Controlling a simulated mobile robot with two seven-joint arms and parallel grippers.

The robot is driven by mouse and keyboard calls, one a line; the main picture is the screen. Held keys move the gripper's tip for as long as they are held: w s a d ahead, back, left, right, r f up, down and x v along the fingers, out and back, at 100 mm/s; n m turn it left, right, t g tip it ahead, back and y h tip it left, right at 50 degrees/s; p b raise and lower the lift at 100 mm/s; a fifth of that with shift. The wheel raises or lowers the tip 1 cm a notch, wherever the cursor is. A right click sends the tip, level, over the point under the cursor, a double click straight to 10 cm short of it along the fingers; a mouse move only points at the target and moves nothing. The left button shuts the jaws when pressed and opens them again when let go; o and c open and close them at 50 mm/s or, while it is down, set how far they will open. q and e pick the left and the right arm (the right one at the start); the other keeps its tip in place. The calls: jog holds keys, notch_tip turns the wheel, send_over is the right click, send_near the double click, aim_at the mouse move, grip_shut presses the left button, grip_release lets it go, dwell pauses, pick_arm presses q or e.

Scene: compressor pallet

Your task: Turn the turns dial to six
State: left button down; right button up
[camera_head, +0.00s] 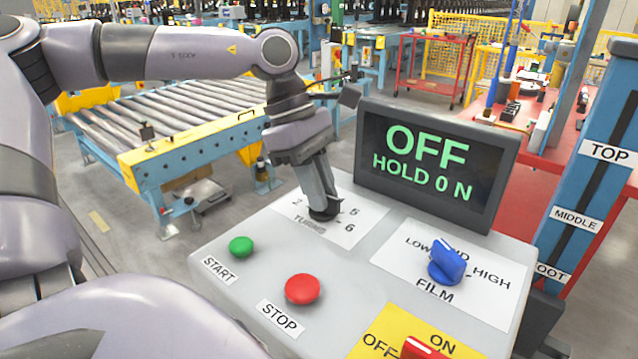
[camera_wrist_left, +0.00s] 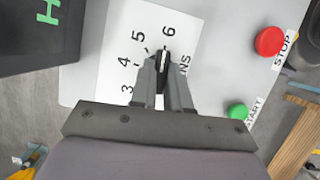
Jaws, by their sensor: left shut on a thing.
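The turns dial (camera_head: 325,213) is a dark knob on a white plate (camera_head: 352,232) on the grey control panel. Its plate shows 2, 5 and 6 in the head view; the gripper hides other numbers. My left gripper (camera_head: 322,205) reaches down from above and is shut on the dial. In the left wrist view, the dial (camera_wrist_left: 161,73) sits between the fingertips (camera_wrist_left: 163,68), with a light line on it. My right gripper is not in view.
A screen (camera_head: 430,165) behind the dial reads OFF, HOLD 0 N. The green START button (camera_head: 241,247), red STOP button (camera_head: 302,289), blue FILM knob (camera_head: 447,262) and a red ON/OFF switch (camera_head: 424,349) share the panel. A roller conveyor (camera_head: 165,115) stands behind.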

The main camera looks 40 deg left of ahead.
pick_arm(q)
jog(key=shift+s+f+m+g, duration=0.15)
jog(key=shift+f+m+g, duration=0.2)
jog(key=shift+m, duration=0.35)
jog(key=c, duration=1.1)
grip_release()
jog(key=shift+r, duration=0.1)
jog(key=shift+r, duration=0.1)
jog(key=shift+r, duration=0.1)
jog(key=shift+w+a+r, duration=0.15)
jog(key=shift+w+r, duration=0.05)
jog(key=shift+r, duration=0.1)
jog(key=v, duration=0.6)
jog(key=shift+s+a, duration=0.1)
